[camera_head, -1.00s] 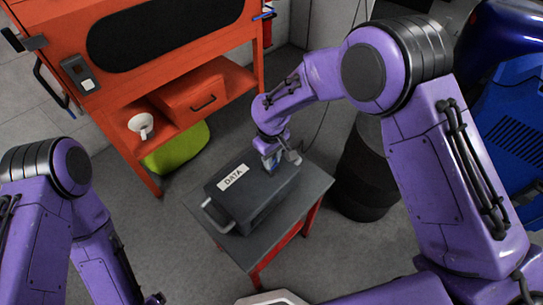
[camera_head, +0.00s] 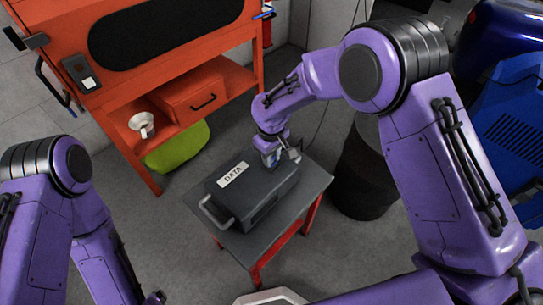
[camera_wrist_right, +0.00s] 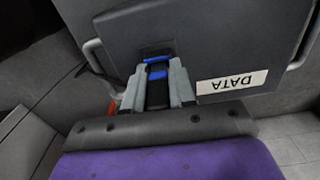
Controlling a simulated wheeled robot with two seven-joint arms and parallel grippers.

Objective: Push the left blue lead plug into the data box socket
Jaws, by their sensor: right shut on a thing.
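The data box (camera_head: 262,207) is a dark grey case with a white DATA label (camera_head: 233,174) and a handle at its near left end. It lies on a small table. My right gripper (camera_head: 272,161) is at the far end of the box. In the right wrist view, my right gripper (camera_wrist_right: 156,95) is shut on the blue lead plug (camera_wrist_right: 157,72), a black body with blue bands. The plug points at the box face, by a dark recess there; how deep it sits cannot be told. My left gripper (camera_head: 155,298) only partly shows at the bottom edge.
The small table (camera_head: 309,192) has a grey top and red legs. An orange bench (camera_head: 165,90) stands behind, with a white cup (camera_head: 142,124) and an orange drawer box on its shelf. A black drum (camera_head: 362,180) stands right of the table.

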